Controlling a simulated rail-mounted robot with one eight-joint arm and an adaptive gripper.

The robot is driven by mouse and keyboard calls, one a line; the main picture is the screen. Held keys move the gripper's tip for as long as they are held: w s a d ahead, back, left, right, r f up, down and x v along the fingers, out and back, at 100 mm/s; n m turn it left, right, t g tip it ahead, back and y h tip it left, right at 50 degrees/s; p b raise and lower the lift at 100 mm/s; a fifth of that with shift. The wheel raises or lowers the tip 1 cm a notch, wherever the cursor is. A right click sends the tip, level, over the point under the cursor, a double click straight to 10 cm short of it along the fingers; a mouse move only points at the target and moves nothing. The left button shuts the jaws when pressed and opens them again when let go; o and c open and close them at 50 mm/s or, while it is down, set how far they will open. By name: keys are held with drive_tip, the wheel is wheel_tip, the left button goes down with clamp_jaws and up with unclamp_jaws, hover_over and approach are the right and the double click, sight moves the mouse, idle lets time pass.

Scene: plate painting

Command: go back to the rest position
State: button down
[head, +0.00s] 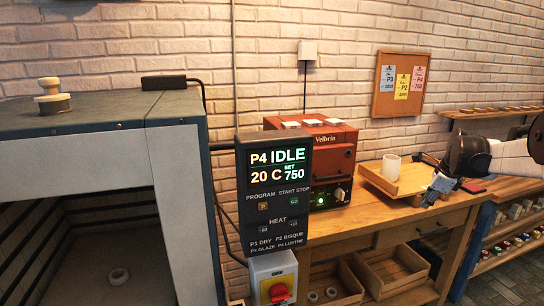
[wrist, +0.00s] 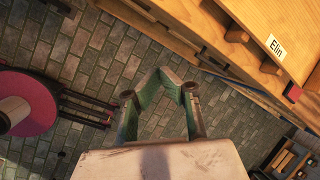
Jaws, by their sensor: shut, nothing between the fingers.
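My gripper (head: 437,188) shows at the right in the head view, at the end of the white and black arm that comes in from the right edge. It looks to be in front of the wooden table's right end, near the tray there. In the wrist view my gripper (wrist: 161,72) has its two green fingers closed together with nothing between them. Below the fingers is a paved floor (wrist: 80,45). No task object is held.
The kiln (head: 75,125) stands at the left, with its controller (head: 275,190) showing IDLE. A red Velbrin unit (head: 335,160) and a white cup (head: 391,167) on a wooden tray (head: 412,180) are on the table (head: 345,222). Shelves (head: 510,240) stand right. Wooden furniture labelled Elin (wrist: 275,47) lies upper right.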

drive_tip(key=s+a+r+n+t, duration=0.1)
drive_tip(key=s+a+r+n, duration=0.4)
drive_tip(key=s+a, duration=0.45)
drive_tip(key=s+a+r+n, duration=0.3)
drive_tip(key=s+a+n, duration=0.4)
drive_tip(key=s+a, duration=0.25)
drive_tip(key=s+a+f+n, duration=0.2)
drive_tip(key=s+a+n, duration=0.1)
drive_tip(key=s, duration=0.3)
drive_tip(key=s+a+f+n+t, duration=0.1)
drive_tip(key=s+a+f+n, duration=0.2)
drive_tip(key=s, duration=0.4)
drive_tip(key=s+a+f+n, duration=0.2)
drive_tip(key=s+a+n, duration=0.2)
drive_tip(key=s+n, duration=0.2)
drive_tip(key=shift+s+a+f+t+h, duration=0.3)
drive_tip(key=shift+s+a+f, duration=0.05)
drive_tip(key=shift+s+f, duration=0.05)
